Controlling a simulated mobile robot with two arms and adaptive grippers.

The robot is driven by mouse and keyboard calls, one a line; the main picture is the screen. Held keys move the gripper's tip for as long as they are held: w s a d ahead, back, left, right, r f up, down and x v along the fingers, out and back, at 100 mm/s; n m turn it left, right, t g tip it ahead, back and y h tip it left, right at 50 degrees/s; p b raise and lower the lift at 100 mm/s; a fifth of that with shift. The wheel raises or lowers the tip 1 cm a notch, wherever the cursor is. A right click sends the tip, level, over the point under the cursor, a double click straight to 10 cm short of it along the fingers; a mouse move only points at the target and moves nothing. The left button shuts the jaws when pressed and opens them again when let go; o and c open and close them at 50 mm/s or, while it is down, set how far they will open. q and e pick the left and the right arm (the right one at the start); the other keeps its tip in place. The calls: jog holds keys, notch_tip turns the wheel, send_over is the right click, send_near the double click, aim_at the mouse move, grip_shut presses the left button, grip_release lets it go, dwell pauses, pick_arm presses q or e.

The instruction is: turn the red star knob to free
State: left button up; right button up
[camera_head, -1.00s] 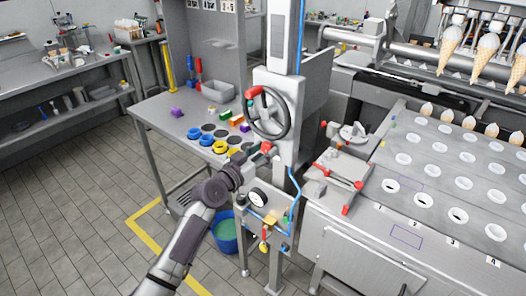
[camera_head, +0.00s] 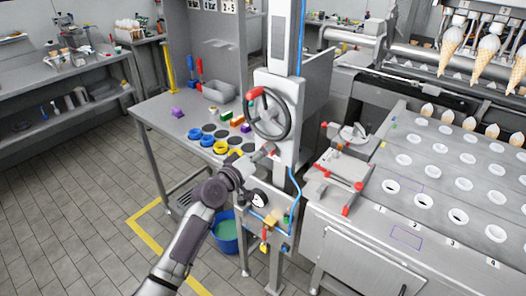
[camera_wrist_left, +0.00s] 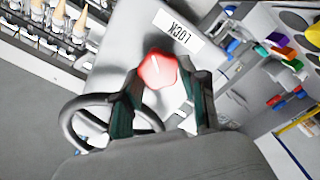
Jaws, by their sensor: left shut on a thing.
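My right gripper is not in view.
A dark handwheel (camera_head: 287,125) with a red grip is just above my left gripper. A pressure gauge (camera_head: 258,200) and a blue hose (camera_head: 295,190) are below and beside it. A side table (camera_head: 150,115) with coloured blocks and rings stands to the left.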

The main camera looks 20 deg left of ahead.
pick_arm(q)
jog(key=shift+a+f+n+p, duration=0.1)
jog(key=shift+n+p, duration=0.65)
jog(key=shift+n, duration=3.15)
jog(key=o, duration=1.1)
jog(key=v, duration=1.2)
